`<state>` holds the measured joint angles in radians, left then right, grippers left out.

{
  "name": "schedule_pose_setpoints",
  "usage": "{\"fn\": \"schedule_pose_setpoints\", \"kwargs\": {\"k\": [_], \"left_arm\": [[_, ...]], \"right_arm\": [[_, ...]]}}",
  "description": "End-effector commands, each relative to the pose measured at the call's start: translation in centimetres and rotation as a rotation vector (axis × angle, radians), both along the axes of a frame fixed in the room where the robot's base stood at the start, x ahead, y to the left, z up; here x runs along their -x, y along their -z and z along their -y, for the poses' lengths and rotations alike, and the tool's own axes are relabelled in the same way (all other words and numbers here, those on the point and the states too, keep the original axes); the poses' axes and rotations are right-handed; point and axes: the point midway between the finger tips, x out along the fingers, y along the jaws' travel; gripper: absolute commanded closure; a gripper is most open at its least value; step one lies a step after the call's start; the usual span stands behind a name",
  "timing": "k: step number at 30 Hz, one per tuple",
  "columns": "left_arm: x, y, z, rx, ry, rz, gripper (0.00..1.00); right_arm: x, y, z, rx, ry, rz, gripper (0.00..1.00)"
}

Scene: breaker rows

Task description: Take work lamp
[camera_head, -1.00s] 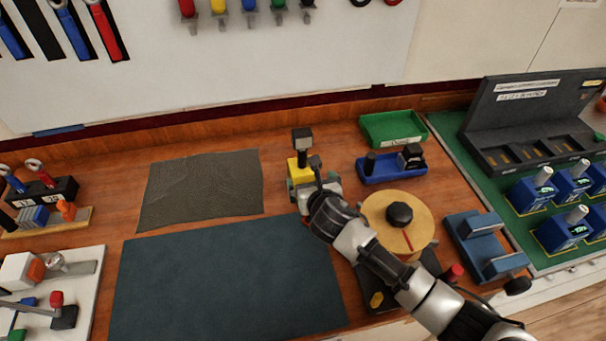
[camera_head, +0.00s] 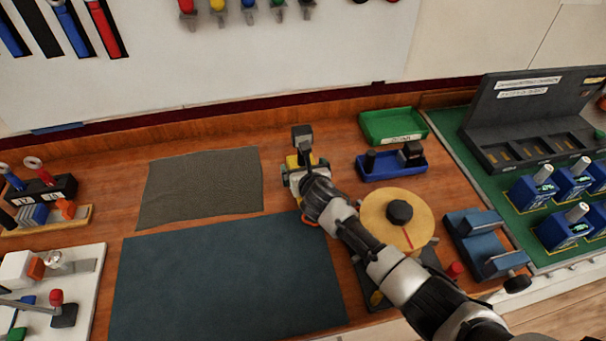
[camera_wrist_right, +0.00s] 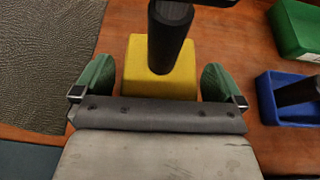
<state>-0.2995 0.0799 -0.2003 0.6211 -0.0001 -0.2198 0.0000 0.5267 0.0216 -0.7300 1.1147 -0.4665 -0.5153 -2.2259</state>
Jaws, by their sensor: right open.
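The work lamp has a yellow base (camera_wrist_right: 160,75) with a black post (camera_wrist_right: 170,38) rising from it, and a dark head (camera_head: 301,131) on top in the head view. A gap to the base shows on each side. In the head view my right gripper and wrist hide the lower part of the lamp. My left gripper is not in view.
A green bin (camera_head: 393,128) and a blue tray (camera_head: 391,167) stand to the right of the lamp. A round wooden disc with a black knob (camera_head: 399,211) is beside my right arm. A grey textured mat (camera_head: 201,188) and dark mat (camera_head: 226,280) lie left.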

Motion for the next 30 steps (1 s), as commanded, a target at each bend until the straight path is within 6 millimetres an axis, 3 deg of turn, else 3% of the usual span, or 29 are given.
{"fn": "schedule_pose_setpoints", "kwargs": {"k": [2, 14, 23, 30], "left_arm": [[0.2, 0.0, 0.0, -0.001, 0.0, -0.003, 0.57], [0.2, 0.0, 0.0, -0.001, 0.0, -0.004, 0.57], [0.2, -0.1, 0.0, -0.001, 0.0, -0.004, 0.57], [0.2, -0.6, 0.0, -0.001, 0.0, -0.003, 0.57]], "right_arm": [[0.0, 0.0, 0.0, 0.0, 0.0, 0.0, 0.02], [0.0, 0.0, 0.0, 0.0, 0.0, 0.0, 0.63], [-0.1, -0.7, 0.0, -0.002, -0.001, 0.005, 0.64], [-0.1, -5.0, 0.0, -0.002, -0.001, 0.01, 0.64]]}}
